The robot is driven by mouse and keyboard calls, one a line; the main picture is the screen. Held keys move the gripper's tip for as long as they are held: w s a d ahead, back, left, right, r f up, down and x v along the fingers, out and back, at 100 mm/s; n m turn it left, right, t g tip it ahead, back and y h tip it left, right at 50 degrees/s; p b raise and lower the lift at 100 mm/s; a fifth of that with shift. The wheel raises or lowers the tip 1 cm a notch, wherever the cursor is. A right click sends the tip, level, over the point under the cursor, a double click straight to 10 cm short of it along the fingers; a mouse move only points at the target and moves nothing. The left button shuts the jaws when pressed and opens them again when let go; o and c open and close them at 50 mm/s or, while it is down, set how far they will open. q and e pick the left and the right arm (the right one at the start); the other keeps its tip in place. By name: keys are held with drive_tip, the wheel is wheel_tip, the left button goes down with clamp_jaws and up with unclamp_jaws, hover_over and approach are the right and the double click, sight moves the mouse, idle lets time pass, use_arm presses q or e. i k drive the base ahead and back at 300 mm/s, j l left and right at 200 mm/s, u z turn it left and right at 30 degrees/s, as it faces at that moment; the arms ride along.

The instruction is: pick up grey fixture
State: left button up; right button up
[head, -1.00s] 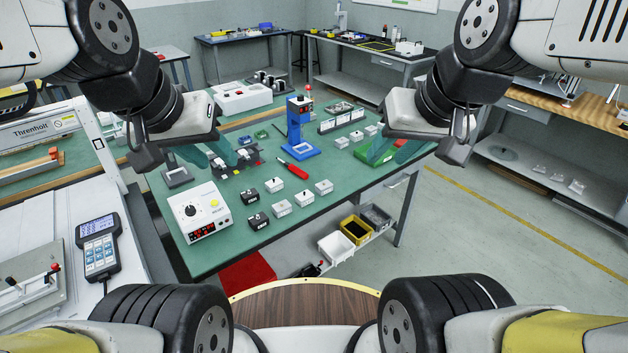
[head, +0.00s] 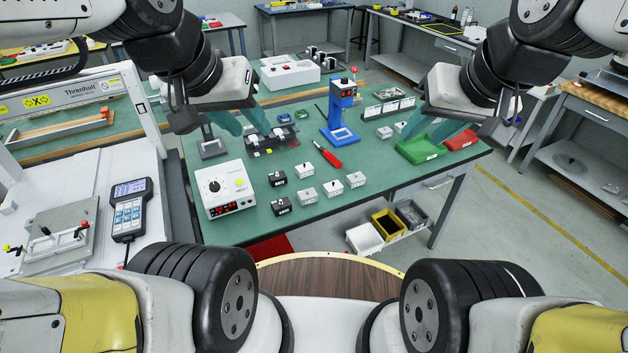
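A small grey fixture (head: 212,149), a flat frame with an open middle, lies on the green-topped table (head: 262,222) near its left edge, behind the white control box. My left gripper (head: 240,122) hangs above the table, just right of and above the grey fixture in the head view. Its teal fingers are apart, with nothing seen between them. My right gripper (head: 430,136) is over the table's right side, in front of the green bin, fingers apart and empty. Its fingers partly hide the bins.
A white control box (head: 226,190), several small black and white blocks, a red screwdriver (head: 331,158) and a blue stand (head: 341,115) are on the table. Green (head: 417,151) and red (head: 461,140) bins are at the right. A white-framed machine (head: 70,150) borders the left.

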sight(60, 242)
drive_tip(key=u, duration=2.25)
drive_tip(key=i+j+z, duration=0.1)
drive_tip(key=i+z, duration=0.2)
drive_tip(key=i+j+z, duration=0.3)
drive_tip(key=i, duration=0.2)
drive_tip(key=l, duration=0.1)
